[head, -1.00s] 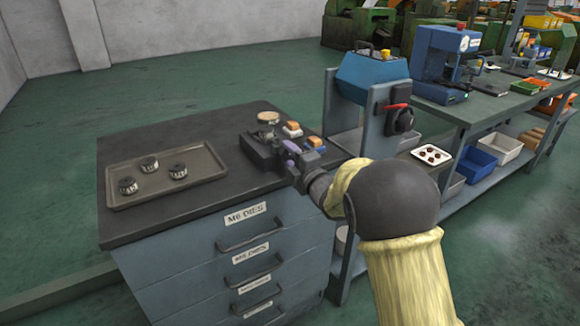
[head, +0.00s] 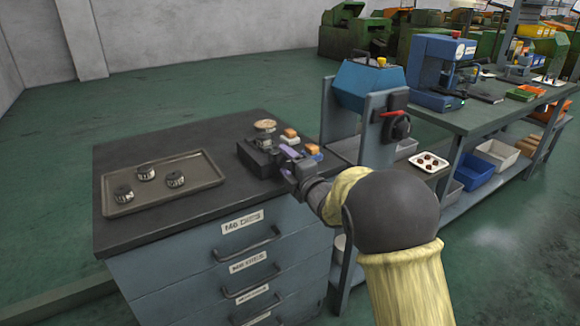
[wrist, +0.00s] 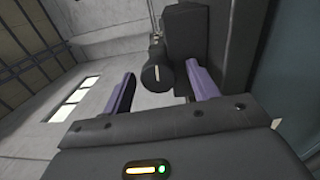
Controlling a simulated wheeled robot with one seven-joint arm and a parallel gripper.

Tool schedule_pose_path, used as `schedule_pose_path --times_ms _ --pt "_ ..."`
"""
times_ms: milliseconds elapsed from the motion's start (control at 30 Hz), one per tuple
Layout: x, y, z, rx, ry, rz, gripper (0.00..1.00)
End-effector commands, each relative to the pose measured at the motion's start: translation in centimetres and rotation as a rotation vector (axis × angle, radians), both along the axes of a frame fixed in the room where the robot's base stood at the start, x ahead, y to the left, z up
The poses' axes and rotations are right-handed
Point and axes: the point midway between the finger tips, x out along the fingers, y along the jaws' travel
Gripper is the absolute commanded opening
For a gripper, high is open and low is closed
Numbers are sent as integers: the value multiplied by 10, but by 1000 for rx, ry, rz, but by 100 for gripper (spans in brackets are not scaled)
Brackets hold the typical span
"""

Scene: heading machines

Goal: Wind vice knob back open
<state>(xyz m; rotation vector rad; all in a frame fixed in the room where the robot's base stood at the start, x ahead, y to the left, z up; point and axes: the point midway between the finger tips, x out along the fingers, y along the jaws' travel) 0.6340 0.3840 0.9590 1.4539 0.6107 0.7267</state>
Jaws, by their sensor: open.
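The vice (head: 256,160) is a dark block on the cabinet top near its right edge, with a round brass-topped piece (head: 264,127) on it. In the wrist view the vice knob (wrist: 157,75) is a dark cylinder with a pale line on its end face. My gripper (head: 287,158) is at the right side of the vice and hides the knob in the head view. In the wrist view my gripper (wrist: 160,78) is open, with a purple finger on each side of the knob. I see gaps between the fingers and the knob; the exact depth is unclear.
A tray (head: 215,176) with 3 round dies lies on the cabinet top (head: 185,220) at left. Small orange-topped blocks (head: 290,134) sit close beside my gripper. A blue machine (head: 365,85) on a grey stand is just right of the cabinet. Floor behind is free.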

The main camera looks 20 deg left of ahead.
Motion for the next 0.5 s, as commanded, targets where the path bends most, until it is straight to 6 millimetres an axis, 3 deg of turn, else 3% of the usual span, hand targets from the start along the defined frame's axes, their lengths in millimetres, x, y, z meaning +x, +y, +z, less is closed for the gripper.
schedule_pose_path --times_ms 267,500 --pt "-11 -15 0 1 1 -2 59" --pt "-37 -45 -3 1 1 -3 59"
